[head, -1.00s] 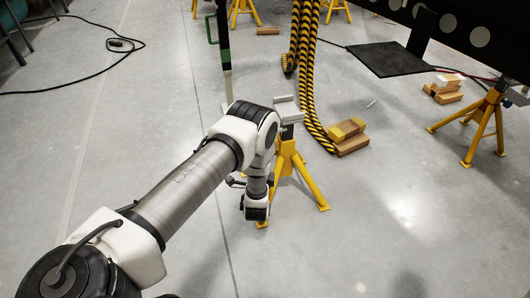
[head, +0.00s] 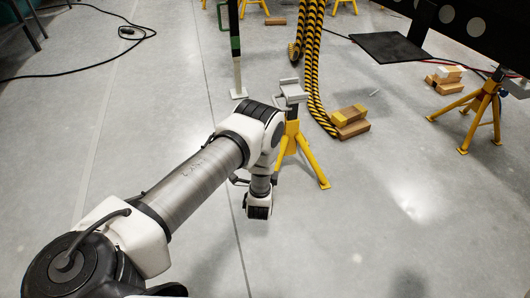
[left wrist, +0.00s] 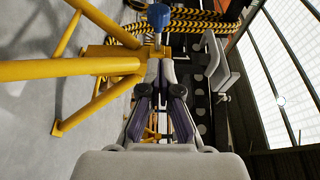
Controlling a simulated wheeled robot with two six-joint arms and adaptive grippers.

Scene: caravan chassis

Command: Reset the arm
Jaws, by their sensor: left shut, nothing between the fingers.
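My left arm (head: 205,170) reaches in from the left in the head view, with its wrist bent down beside a yellow jack stand (head: 308,163). The fingers there are too small and covered to make out. In the left wrist view my left gripper (left wrist: 160,68) is shut with nothing between its fingers. A yellow stand (left wrist: 75,70) lies left of the fingers in that view, and a blue knob (left wrist: 158,15) shows just beyond the tips. I cannot tell whether the fingers touch the stand. My right gripper is in neither view.
Wooden blocks (head: 350,124) and striped hoses (head: 308,60) lie behind the stand. A dark chassis beam (head: 455,22) crosses the upper right, above another yellow stand (head: 480,112). A black cable (head: 90,66) lies at upper left. The front right floor is clear.

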